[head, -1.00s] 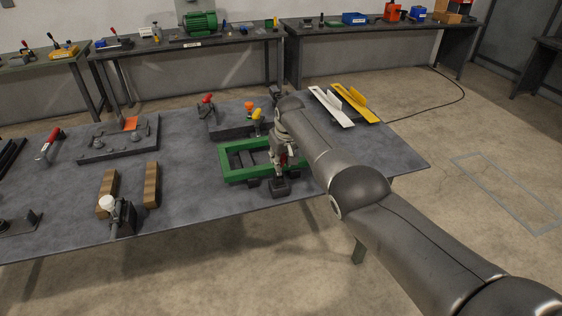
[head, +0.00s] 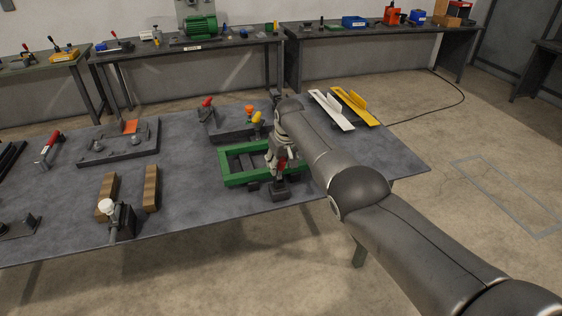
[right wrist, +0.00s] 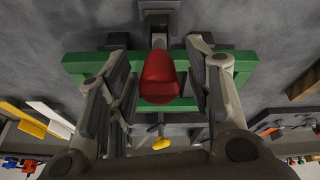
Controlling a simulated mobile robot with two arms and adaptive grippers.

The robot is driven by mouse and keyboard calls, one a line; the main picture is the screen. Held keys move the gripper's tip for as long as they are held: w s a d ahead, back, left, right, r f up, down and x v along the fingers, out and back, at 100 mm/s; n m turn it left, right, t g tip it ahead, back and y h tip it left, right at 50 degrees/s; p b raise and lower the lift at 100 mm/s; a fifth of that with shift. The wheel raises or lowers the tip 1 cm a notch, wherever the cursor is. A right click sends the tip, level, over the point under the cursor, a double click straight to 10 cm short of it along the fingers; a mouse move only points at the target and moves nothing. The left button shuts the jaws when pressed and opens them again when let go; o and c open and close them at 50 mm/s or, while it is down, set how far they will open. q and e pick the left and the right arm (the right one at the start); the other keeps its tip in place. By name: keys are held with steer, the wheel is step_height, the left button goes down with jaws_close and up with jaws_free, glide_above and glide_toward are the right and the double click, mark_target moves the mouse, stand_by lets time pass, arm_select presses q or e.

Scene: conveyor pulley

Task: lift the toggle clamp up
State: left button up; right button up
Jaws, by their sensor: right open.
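The toggle clamp with a red handle (right wrist: 160,78) shows in the right wrist view, its grey stem and dark base (right wrist: 158,18) beyond it. In the head view the red handle (head: 283,168) is partly hidden by my gripper, at the near side of the green frame (head: 232,181). My right gripper (right wrist: 162,72) is open, with one finger on each side of the red handle. Gaps show between handle and fingers. It also shows in the head view (head: 281,162). My left gripper is out of view.
Behind the green frame stands a dark fixture (head: 230,130) with red, orange and yellow knobs. White (head: 332,110) and yellow (head: 355,106) brackets lie at the right. Wooden blocks (head: 151,189) and a white-knobbed clamp (head: 107,206) stand at the left. The table's front edge is near.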

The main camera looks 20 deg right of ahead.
steer(key=shift+r, duration=0.1)
steer(key=v, duration=1.2)
steer(key=s+d+f, duration=0.1)
steer(key=s+f, duration=0.2)
steer(key=f, duration=0.8)
steer(key=s+f+g, duration=0.1)
steer(key=s+f, duration=0.2)
steer(key=f, duration=0.7)
steer(key=s+d+f, duration=0.1)
steer(key=s+f, duration=0.2)
steer(key=f, duration=0.8)
steer(key=s+f, duration=1.8)
steer(key=f, duration=0.1)
steer(key=s+f, duration=0.4)
steer(key=s, duration=0.8)
steer(key=s+d+f+g, duration=0.1)
steer(key=s+f, duration=0.3)
steer(key=s, duration=0.9)
steer(key=s+f, duration=0.4)
steer(key=s, duration=0.8)
steer(key=shift+s+d+f+g, duration=0.2)
steer(key=shift+f+g, duration=0.1)
steer(key=shift+g, duration=0.1)
